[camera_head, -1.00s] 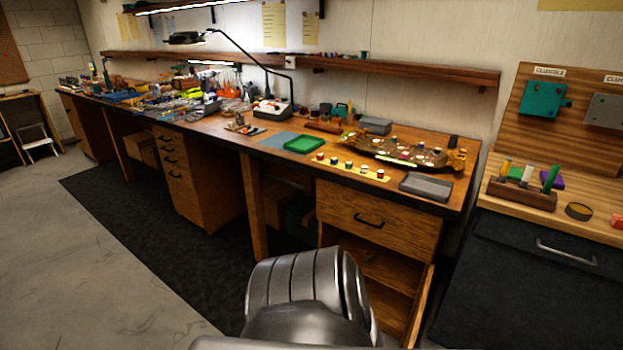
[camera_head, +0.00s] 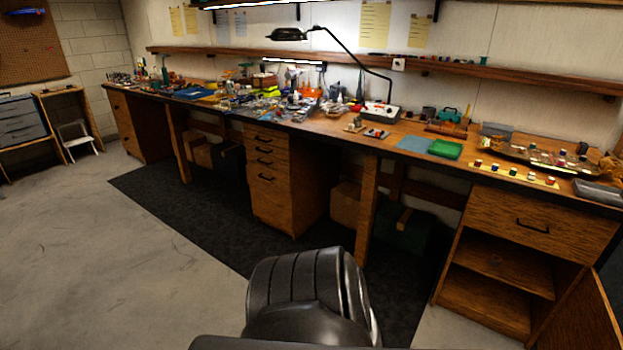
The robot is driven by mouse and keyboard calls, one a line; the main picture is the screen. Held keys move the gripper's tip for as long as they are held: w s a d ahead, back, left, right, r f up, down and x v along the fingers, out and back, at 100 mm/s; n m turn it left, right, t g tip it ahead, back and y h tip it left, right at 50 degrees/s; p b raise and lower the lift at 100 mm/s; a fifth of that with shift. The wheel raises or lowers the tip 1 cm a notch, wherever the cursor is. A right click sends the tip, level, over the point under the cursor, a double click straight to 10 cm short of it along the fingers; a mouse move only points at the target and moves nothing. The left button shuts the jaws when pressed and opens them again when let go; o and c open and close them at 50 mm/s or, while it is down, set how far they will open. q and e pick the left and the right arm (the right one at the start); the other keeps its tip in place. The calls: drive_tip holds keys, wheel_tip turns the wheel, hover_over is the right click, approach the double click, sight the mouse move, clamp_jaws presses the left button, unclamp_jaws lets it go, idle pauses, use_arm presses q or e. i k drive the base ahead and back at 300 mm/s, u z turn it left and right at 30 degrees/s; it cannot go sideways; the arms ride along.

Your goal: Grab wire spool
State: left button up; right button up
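A row of small spool-like pieces (camera_head: 513,171) with coloured and white parts stands on a yellow strip at the right of the long wooden workbench (camera_head: 400,128). A small teal spool-like piece (camera_head: 483,60) sits on the wall shelf. They are too small to tell which one is the wire spool. Neither of my grippers is in view.
Concrete floor (camera_head: 110,260) at left is clear. A small white step stool (camera_head: 76,138) stands far left.

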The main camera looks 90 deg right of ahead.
sight(495, 261)
drive_tip(key=i, duration=0.1)
drive_tip(key=z, duration=4.5)
drive_tip(key=i, duration=1.5)
